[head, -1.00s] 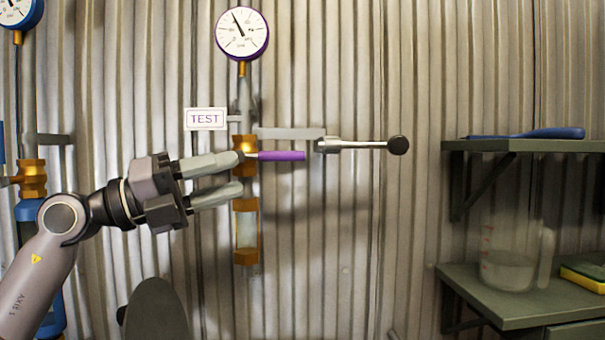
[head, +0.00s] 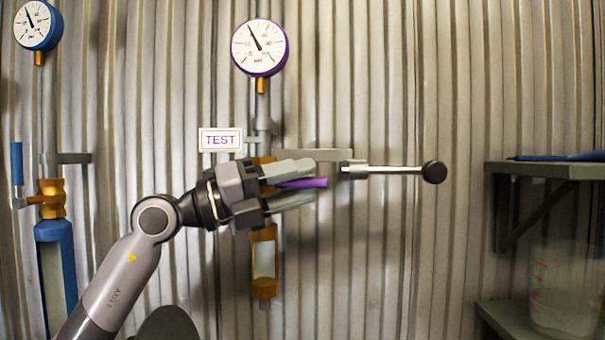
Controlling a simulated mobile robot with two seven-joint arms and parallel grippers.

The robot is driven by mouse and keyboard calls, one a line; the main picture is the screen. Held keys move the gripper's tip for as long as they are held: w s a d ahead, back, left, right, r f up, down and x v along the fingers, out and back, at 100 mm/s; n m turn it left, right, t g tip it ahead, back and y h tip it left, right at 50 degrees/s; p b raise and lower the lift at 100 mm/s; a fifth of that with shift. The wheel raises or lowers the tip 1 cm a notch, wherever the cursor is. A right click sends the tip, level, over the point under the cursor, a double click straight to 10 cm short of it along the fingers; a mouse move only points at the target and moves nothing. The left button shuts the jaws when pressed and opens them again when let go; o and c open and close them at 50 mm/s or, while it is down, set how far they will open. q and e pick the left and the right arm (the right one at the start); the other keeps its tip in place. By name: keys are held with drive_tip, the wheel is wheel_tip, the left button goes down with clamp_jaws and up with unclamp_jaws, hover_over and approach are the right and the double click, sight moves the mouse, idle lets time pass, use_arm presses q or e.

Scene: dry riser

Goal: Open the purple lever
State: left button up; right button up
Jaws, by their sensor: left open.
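The purple lever (head: 318,183) sticks out to the right from the brass valve (head: 264,240) on the middle pipe, roughly horizontal. My left gripper (head: 314,182) is open. The fingers hide the lever's root and part of the valve. I cannot tell whether they touch the lever. My right gripper is not in view.
A purple-rimmed gauge (head: 259,47) and a TEST sign (head: 220,139) are above the valve. A metal rod with a black knob (head: 434,172) juts right. A blue lever (head: 16,163) is at left. Shelves (head: 540,170) with a clear jug (head: 565,290) are at right.

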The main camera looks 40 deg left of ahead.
use_arm(q)
drive_tip(key=shift+w+d+r, duration=0.1)
drive_tip(key=shift+w+d, duration=0.2)
drive_tip(key=shift+w, duration=0.1)
clamp_jaws()
